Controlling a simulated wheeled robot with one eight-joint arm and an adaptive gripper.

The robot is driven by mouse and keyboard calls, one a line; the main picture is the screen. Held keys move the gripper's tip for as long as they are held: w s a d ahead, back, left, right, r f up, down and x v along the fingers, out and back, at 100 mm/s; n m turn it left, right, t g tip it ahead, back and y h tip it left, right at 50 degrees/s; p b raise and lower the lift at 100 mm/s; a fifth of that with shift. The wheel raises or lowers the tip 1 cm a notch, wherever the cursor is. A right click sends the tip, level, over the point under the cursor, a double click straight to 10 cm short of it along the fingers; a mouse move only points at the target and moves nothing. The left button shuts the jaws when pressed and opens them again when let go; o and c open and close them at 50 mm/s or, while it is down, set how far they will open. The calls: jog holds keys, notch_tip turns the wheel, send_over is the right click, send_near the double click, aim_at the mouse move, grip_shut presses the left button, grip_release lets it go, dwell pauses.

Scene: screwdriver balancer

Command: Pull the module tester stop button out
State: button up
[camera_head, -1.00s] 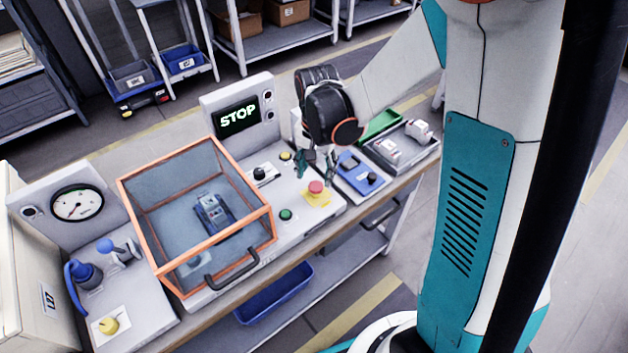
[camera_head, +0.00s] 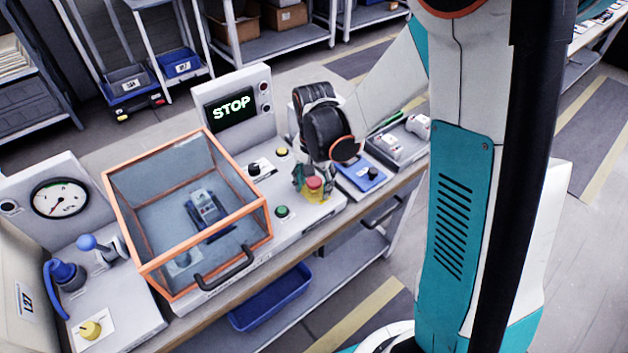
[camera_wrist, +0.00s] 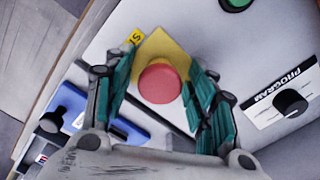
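The red stop button (camera_head: 314,184) sits on a yellow plate on the grey panel of the module tester. In the wrist view the red button (camera_wrist: 159,83) lies between the two green-padded fingers of my gripper (camera_wrist: 160,95). The fingers are spread, with a visible space on each side of the button. In the head view my gripper (camera_head: 312,178) is low over the button, and the wrist partly hides it. The tester's screen (camera_head: 231,107) reads STOP in green letters.
A clear box with an orange frame (camera_head: 262,213) stands left of the button. A green button (camera_head: 282,211), a yellow button (camera_head: 281,151) and a black PROGRAM knob (camera_wrist: 290,102) are nearby. A blue device (camera_head: 362,173) lies just to the right.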

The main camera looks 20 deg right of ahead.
jog(key=c, duration=1)
jog(key=shift+c, duration=0.2)
jog(key=shift+r+p, duration=0.35)
jog(key=shift+r, duration=0.15)
jog(key=o, duration=1.2)
jog(key=shift+o, duration=0.2)
jog(key=shift+r, duration=0.1)
jog(key=shift+r, duration=0.3)
jog(key=shift+r+p, duration=2.3)
jog(key=shift+r, duration=0.6)
